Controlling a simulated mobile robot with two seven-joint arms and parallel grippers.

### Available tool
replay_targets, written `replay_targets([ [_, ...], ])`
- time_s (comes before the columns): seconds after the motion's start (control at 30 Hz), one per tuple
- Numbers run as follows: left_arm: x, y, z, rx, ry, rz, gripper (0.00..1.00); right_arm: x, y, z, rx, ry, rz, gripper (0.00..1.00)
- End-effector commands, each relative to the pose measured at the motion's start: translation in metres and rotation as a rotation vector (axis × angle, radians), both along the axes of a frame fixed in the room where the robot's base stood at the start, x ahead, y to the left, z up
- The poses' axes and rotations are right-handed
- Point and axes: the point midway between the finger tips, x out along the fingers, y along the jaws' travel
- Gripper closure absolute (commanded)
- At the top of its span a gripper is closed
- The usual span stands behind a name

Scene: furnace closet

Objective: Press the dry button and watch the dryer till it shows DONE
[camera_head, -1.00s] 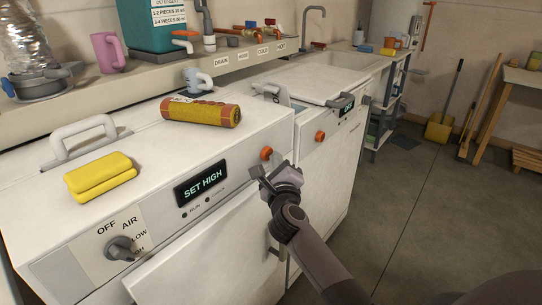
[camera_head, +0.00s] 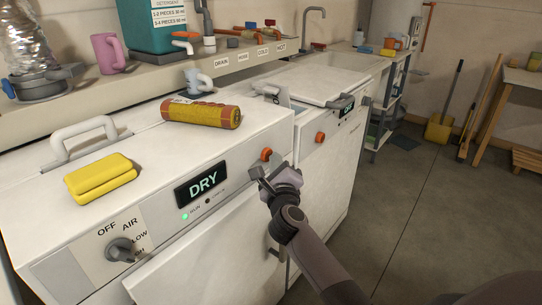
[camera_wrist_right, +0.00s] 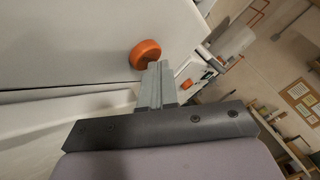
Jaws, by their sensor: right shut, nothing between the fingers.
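The dryer (camera_head: 238,208) is the white machine at the left front in the head view. Its display (camera_head: 202,184) reads DRY, and a green light beside RUN is lit below it. The orange dry button (camera_head: 266,154) is on its front panel, right of the display. My right gripper (camera_head: 262,176) is shut and empty, just below the button. In the right wrist view the button (camera_wrist_right: 145,54) is close to the shut fingertips (camera_wrist_right: 156,68); I cannot tell whether they touch. My left gripper is not in view.
A knob (camera_head: 121,249) marked OFF, AIR, LOW is on the dryer's left front. Yellow folded cloths (camera_head: 100,179) and a yellow roll (camera_head: 201,112) lie on top. A second white machine (camera_head: 325,155) stands to the right. The floor (camera_head: 430,220) at the right is clear.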

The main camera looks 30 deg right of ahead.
Motion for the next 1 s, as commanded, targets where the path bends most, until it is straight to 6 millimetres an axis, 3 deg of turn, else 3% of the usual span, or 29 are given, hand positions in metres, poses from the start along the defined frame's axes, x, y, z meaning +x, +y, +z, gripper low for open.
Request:
replay_targets([
  [0.3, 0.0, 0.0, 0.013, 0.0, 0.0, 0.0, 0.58, -0.017, -0.007, 0.001, -0.002, 0.002, 0.002, 1.0],
  [0.7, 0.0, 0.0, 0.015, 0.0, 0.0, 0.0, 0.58, -0.021, -0.009, 0.001, -0.001, 0.001, 0.001, 1.0],
  [1.0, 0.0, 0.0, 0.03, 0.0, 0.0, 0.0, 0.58, -0.048, -0.019, 0.002, -0.001, 0.003, 0.0, 1.0],
])
